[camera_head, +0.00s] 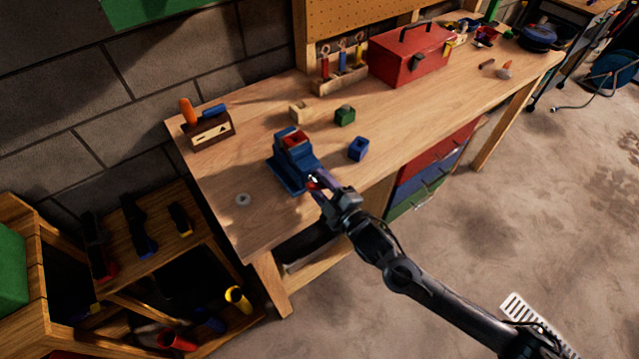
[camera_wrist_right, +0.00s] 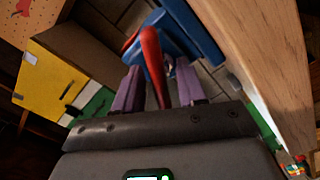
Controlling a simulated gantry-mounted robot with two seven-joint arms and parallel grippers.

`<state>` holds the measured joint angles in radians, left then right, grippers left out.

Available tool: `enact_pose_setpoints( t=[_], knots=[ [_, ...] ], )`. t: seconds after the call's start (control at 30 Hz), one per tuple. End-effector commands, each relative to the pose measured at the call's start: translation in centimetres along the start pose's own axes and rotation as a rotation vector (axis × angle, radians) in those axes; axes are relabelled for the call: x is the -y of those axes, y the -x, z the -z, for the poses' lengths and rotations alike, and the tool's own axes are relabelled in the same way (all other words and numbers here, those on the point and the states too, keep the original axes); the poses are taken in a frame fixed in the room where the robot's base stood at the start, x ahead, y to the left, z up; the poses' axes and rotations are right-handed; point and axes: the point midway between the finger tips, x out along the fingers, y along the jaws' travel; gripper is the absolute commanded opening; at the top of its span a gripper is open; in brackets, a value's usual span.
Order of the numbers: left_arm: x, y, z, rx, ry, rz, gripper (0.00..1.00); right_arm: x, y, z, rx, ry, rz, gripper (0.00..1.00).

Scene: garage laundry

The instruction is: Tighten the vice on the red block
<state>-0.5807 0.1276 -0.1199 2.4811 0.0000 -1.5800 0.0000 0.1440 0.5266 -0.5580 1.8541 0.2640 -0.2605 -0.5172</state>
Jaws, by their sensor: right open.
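The blue vice (camera_head: 287,176) stands on the workbench near its front edge, with the red block (camera_head: 293,139) seated in its top. My right gripper (camera_head: 316,184) is at the front end of the vice. In the right wrist view the gripper (camera_wrist_right: 158,88) has its two purple fingers apart, on either side of a red handle (camera_wrist_right: 151,58) of the blue vice (camera_wrist_right: 190,30). The handle lies between the fingers; I cannot tell whether either touches it. My left gripper is not in view.
On the workbench (camera_head: 262,222) are a blue block (camera_head: 358,149), a green block (camera_head: 345,116) and a wooden block (camera_head: 299,112). A wooden tool holder (camera_head: 209,131) stands at the left, and a red toolbox (camera_head: 408,58) at the back. The bench front-left is mostly clear.

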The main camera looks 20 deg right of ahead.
Motion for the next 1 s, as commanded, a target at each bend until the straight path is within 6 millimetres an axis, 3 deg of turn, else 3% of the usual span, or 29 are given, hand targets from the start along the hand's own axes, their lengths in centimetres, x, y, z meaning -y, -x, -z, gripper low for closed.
enact_pose_setpoints(
  t=[0.4, 0.67, 0.83, 1.0],
  knots=[
    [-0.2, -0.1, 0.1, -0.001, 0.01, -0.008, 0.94, 0.0, -0.6, 0.1, -0.001, -0.001, 0.001, 0.4],
    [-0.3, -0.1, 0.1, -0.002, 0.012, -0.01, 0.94, 0.0, -0.6, 0.0, -0.001, 0.0, 0.0, 0.01],
    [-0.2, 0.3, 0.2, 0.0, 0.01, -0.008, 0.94, -0.2, -0.6, 0.1, 0.0, -0.023, 0.001, 0.0],
    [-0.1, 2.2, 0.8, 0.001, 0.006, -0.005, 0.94, -0.5, -0.6, 0.3, 0.003, -0.172, 0.001, 0.0]
  ],
)
